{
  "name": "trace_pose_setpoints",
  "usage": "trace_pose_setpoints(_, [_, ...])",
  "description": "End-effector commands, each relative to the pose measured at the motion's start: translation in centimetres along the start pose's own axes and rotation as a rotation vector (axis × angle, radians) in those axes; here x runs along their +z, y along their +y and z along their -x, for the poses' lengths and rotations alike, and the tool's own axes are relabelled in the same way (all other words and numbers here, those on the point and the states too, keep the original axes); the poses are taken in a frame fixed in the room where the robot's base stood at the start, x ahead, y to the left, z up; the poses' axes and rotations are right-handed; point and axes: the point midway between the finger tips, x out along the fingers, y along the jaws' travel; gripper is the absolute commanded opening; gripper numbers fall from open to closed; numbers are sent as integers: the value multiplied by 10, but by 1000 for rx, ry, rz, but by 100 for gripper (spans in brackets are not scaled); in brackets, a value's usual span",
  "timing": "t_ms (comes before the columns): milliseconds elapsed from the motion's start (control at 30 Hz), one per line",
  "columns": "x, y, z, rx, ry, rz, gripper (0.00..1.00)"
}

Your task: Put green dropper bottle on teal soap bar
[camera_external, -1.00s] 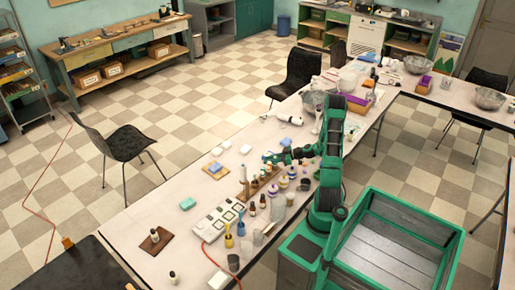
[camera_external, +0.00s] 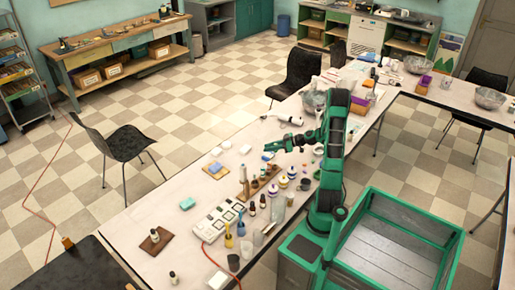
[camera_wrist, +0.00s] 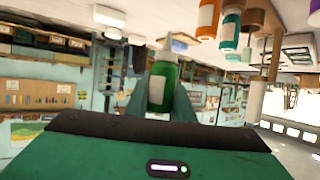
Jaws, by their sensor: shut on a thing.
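My gripper (camera_external: 271,149) is raised above the table, over the far side of the wooden bottle rack. In the wrist view it is shut on the green dropper bottle (camera_wrist: 160,84), which has a pale label and sits between the two fingers. The teal soap bar (camera_external: 187,203) lies on the table at the left, left of the white tray of squares and well apart from my gripper. Nothing rests on it.
The wooden rack (camera_external: 262,185) holds several bottles, with more bottles and jars beside it. A pale blue bar on a board (camera_external: 215,168) and a brown board with a bottle (camera_external: 156,240) stand nearby.

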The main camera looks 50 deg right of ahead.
Motion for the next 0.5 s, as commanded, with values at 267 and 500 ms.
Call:
trace_pose_setpoints(267, [-7, -8, -20, -38, -5, 16, 0])
trace_pose_setpoints(500, [-34, -47, -91, -164, -19, 72, 0])
